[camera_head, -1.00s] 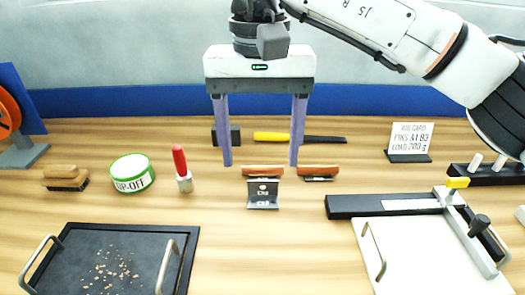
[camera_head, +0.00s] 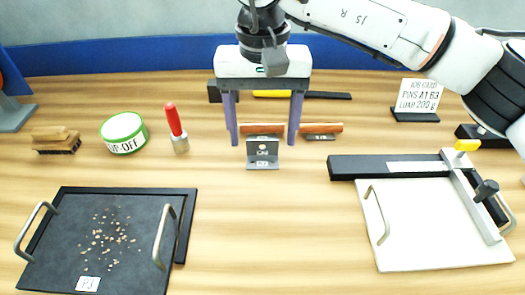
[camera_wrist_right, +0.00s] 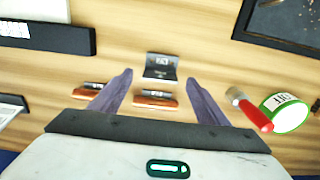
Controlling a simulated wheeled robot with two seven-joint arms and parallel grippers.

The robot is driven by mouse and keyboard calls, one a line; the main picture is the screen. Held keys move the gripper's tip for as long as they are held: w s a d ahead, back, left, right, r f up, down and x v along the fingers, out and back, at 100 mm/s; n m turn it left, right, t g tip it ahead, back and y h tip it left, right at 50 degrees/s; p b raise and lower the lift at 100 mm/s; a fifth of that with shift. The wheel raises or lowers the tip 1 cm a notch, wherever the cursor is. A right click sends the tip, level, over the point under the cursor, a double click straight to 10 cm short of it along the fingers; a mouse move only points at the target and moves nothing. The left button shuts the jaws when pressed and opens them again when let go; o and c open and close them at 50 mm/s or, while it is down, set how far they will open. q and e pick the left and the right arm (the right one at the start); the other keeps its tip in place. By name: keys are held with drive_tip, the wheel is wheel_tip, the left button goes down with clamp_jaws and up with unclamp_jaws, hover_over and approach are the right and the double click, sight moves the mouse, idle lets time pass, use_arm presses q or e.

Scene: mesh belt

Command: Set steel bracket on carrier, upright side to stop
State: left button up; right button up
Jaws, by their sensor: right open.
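The steel bracket (camera_head: 262,152) is a small grey angle piece with printed marks, standing on the wooden table in the middle. It also shows in the right wrist view (camera_wrist_right: 160,68). My right gripper (camera_head: 263,143) points down, open and empty, with its two purple fingers spread to either side of the bracket's place, slightly behind it; I see no contact. In the wrist view its fingertips (camera_wrist_right: 158,78) lie on both sides of the bracket. A white plate (camera_head: 425,235) with handles, at the right, looks like the carrier; a black bar (camera_head: 350,168) runs along its back edge. My left gripper is not in view.
Wooden-handled pieces (camera_head: 320,129) lie just behind and right of the bracket. A dark tray (camera_head: 60,250) with crumbs is front left. A red-handled brush (camera_head: 175,125), green-rimmed tin (camera_head: 124,132) and scrubbing brush (camera_head: 55,140) stand left. A sign (camera_head: 418,97) stands back right. The table's front middle is clear.

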drive_tip(key=shift+f, duration=0.5)
drive_tip(key=c, duration=1.3)
